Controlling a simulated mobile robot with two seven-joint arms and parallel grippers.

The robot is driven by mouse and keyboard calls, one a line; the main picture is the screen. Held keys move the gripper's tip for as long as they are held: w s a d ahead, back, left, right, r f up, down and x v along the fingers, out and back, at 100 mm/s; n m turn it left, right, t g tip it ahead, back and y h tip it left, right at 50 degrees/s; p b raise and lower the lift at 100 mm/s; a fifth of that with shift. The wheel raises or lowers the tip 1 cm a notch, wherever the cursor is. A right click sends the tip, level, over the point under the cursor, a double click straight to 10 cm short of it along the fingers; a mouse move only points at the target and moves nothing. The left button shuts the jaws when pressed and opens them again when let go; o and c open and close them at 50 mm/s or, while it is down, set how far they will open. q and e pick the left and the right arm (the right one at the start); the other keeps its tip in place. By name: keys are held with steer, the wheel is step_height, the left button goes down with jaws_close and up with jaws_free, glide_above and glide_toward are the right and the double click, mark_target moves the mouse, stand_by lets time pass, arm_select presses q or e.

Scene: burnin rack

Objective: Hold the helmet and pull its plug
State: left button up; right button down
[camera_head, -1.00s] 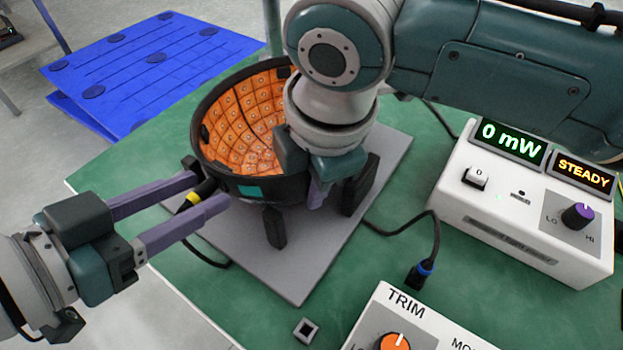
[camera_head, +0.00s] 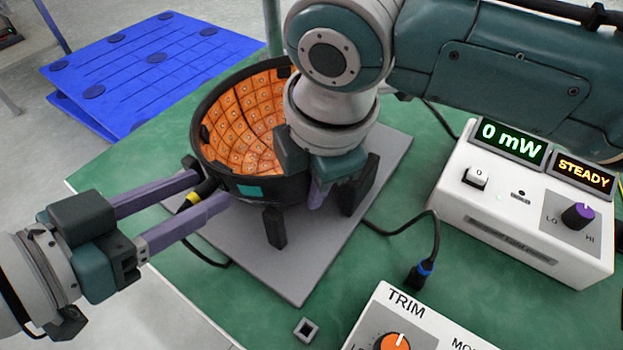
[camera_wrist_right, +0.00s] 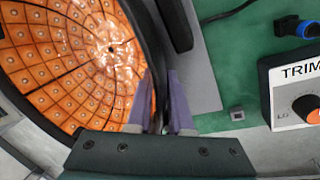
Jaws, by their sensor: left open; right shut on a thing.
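The helmet (camera_head: 240,125) is an upturned black shell lined with orange tiles, standing on a grey plate; its lining also shows in the right wrist view (camera_wrist_right: 60,60). My right gripper (camera_head: 322,190) is shut on the helmet's rim at its right side; in the right wrist view its purple fingers (camera_wrist_right: 166,105) sit on either side of the black rim. My left gripper (camera_head: 205,195) is open at the helmet's left side. The plug (camera_head: 203,191), black with a yellow band, lies between its fingers, apparently not gripped. Where the plug meets the helmet is partly hidden.
A white meter box (camera_head: 530,215) reading 0 mW and STEADY stands at right. A TRIM box (camera_head: 420,325) is at the front. A black cable with a blue-ringed connector (camera_head: 420,272) and a small square piece (camera_head: 306,330) lie on the green table. A blue pallet (camera_head: 150,65) is behind.

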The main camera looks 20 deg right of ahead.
arm_select(q)
jaws_close()
stand_by(0.3)
stand_by(1.1)
steer(key=shift+s+a, duration=0.1)
steer(key=shift+s+a, duration=0.5)
steer(key=shift+a, duration=0.3)
steer(key=shift+s+a, duration=0.55)
steer(key=shift+a, duration=0.25)
steer(key=shift+s+a, duration=0.5)
steer(key=shift+a, duration=0.3)
arm_select(e)
steer(key=c, duration=0.7)
jaws_free()
steer(key=shift+c, duration=0.2)
